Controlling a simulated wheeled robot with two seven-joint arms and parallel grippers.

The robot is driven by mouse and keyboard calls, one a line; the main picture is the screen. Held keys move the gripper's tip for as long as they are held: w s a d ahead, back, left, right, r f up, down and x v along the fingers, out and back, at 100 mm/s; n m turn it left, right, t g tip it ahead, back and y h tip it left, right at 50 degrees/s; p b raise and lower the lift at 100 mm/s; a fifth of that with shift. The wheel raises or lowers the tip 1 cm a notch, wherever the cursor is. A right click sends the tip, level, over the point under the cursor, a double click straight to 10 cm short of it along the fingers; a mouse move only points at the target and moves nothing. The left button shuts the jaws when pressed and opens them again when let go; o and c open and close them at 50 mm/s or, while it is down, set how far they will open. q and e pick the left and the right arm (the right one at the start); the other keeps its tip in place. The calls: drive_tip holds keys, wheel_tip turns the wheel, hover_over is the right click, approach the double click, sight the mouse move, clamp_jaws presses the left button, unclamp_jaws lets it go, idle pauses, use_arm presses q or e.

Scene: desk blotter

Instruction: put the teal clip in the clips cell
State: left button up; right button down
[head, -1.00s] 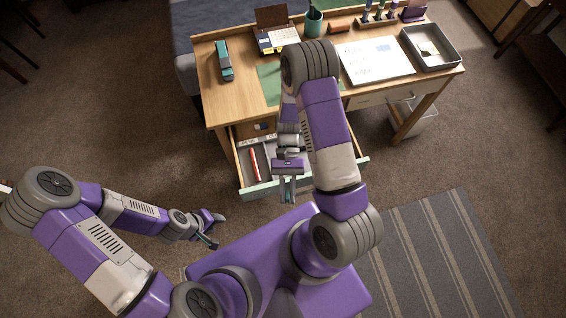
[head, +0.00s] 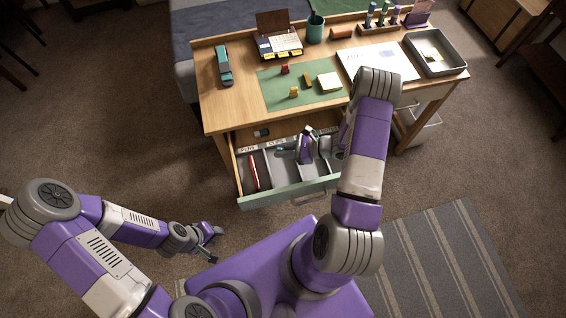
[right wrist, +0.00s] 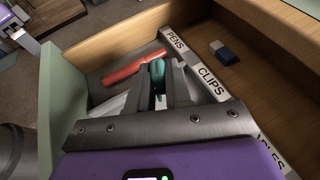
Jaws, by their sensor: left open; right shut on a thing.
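The teal clip (right wrist: 157,75) is held between the fingers of my right gripper (right wrist: 160,88) in the right wrist view. In the head view my right gripper (head: 290,150) is inside the outline of the open drawer (head: 290,195), near the clips label (head: 275,143). The clips label (right wrist: 210,82) is just right of the fingers in the right wrist view. The clips cell (head: 278,175) is partly hidden by the gripper; the exact height of the clip above its floor is unclear. My left gripper (head: 216,246) is open and empty, low in front of the desk.
A red pen (head: 253,171) lies in the pens cell at left. A blue and white eraser (right wrist: 222,51) lies behind the label strip. A teal stapler (head: 223,66) stands at left.

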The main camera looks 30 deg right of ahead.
sight(283, 163)
drive_tip(key=shift+f+b, duration=0.7)
drive_tip(key=shift+f, duration=2.35)
drive_tip(key=shift+f, duration=0.1)
drive_tip(key=c, duration=1.1)
unclamp_jaws()
drive_tip(key=shift+o, duration=0.2)
drive_tip(key=shift+r, duration=0.2)
drive_tip(key=p+v, duration=0.1)
drive_tip(key=v, duration=0.6)
drive_tip(key=shift+s+d, duration=0.15)
drive_tip(key=shift+s, duration=0.05)
